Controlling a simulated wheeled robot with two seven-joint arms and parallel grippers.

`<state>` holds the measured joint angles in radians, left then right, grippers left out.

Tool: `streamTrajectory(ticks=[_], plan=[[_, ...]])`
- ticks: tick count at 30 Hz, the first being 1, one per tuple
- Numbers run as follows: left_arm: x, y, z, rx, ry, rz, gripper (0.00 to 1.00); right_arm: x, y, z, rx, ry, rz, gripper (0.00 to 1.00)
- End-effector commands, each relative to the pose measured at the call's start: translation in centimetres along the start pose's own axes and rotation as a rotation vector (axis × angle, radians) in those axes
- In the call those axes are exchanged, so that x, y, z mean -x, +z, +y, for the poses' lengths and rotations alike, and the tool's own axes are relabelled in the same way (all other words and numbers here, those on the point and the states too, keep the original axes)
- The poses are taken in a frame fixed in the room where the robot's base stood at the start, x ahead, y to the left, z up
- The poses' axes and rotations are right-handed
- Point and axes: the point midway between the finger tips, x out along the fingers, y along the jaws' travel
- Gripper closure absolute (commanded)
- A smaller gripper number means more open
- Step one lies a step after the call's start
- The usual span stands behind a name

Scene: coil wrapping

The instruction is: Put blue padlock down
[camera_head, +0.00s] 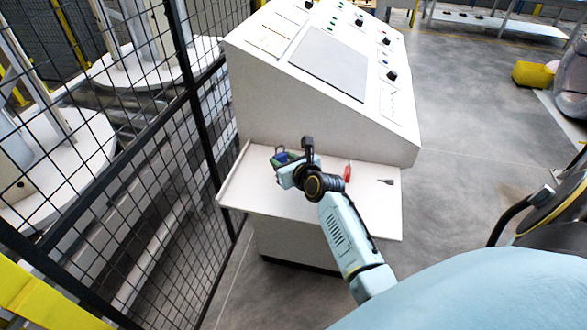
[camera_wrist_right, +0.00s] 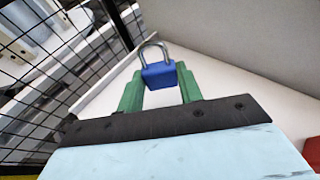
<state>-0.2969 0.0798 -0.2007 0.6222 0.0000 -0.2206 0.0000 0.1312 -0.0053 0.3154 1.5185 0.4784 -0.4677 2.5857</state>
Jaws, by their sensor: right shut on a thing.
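The blue padlock (camera_wrist_right: 159,74) with its grey shackle is upright between the two green fingers of my right gripper (camera_wrist_right: 160,86) in the right wrist view. The gripper is shut on the padlock's body, and the shackle points away from the gripper. In the head view my right gripper (camera_head: 286,160) is over the left part of the console's white shelf, and the padlock (camera_head: 280,150) shows only as a small bit there. I cannot tell whether the padlock touches the shelf. My left gripper is in neither view.
The white shelf (camera_head: 375,215) has a raised rim and holds a red object (camera_head: 347,171) and a small dark object (camera_head: 386,182) right of my gripper. The sloped control console (camera_head: 320,110) rises behind. A black mesh fence (camera_head: 192,95) stands close on the left.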

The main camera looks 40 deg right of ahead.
Motion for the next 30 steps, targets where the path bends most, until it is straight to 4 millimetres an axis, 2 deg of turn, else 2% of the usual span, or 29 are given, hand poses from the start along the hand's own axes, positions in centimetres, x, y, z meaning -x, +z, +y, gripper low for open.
streamTrajectory(ticks=[1,5,12,26,27,30], plan=[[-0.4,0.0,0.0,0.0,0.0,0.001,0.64,-0.3,-0.9,-0.1,0.003,-0.001,0.0,0.99],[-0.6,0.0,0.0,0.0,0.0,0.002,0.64,-0.7,-1.9,0.0,0.001,0.0,-0.001,0.99],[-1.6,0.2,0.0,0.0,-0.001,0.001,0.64,-1.7,-4.9,-0.1,0.001,0.0,0.0,0.99],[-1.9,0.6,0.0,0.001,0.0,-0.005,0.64,-1.9,-5.6,0.0,-0.001,0.0,-0.002,0.99],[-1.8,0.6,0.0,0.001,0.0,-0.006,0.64,-1.9,-5.5,0.0,-0.001,0.0,-0.001,0.59],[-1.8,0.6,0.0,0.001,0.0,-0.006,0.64,-1.9,-5.5,0.0,0.0,0.0,-0.001,0.46]])
